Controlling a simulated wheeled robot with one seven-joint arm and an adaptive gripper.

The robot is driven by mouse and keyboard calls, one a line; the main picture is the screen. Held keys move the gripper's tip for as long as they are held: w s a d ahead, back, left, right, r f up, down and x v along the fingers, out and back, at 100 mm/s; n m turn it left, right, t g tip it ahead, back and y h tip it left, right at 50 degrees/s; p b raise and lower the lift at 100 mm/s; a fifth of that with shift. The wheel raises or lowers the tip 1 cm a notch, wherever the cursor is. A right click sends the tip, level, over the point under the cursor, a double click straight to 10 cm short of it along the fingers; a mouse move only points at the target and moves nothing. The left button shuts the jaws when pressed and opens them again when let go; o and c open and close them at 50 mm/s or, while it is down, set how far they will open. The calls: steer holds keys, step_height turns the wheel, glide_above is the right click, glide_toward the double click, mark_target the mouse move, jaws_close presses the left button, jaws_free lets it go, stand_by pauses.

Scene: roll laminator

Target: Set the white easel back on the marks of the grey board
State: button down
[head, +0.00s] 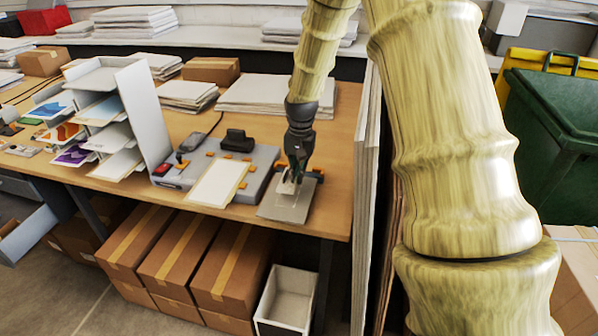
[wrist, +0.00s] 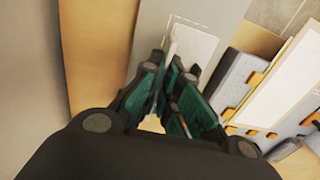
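The white easel (head: 289,187) is a small pale piece at the tip of my gripper (head: 296,172), over the grey board (head: 289,211). In the wrist view, the easel (wrist: 171,46) shows as a narrow upright strip between the fingers of my gripper (wrist: 174,75). The fingers close in on it from both sides. The grey board (wrist: 220,12) lies flat under it, with thin pale marks outlined on its face. The easel is at the left side of the marks in the wrist view. I cannot tell whether its foot touches the board.
Left of the board stands the grey laminator (head: 262,158) with orange parts and a cream sheet (head: 217,183) in front. A white sorter (head: 146,110) with prints stands further left. The table's front edge is close to the board. Tall panels (head: 366,190) stand at the right.

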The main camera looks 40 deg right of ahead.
step_height(320, 180, down, 2)
steer(key=shift+f+b, duration=0.2)
steer(key=shift+b, duration=0.6)
steer(key=shift+f, duration=0.95)
steer(key=shift+s+a, duration=0.15)
steer(key=shift+a, duration=0.05)
steer(key=shift+f+p, duration=0.35)
steer(key=shift+p, duration=0.15)
stand_by(0.9)
steer(key=c, duration=1.9)
jaws_free()
steer(key=shift+r, duration=0.2)
steer(key=shift+r+p, duration=1.1)
steer(key=shift+r, duration=0.15)
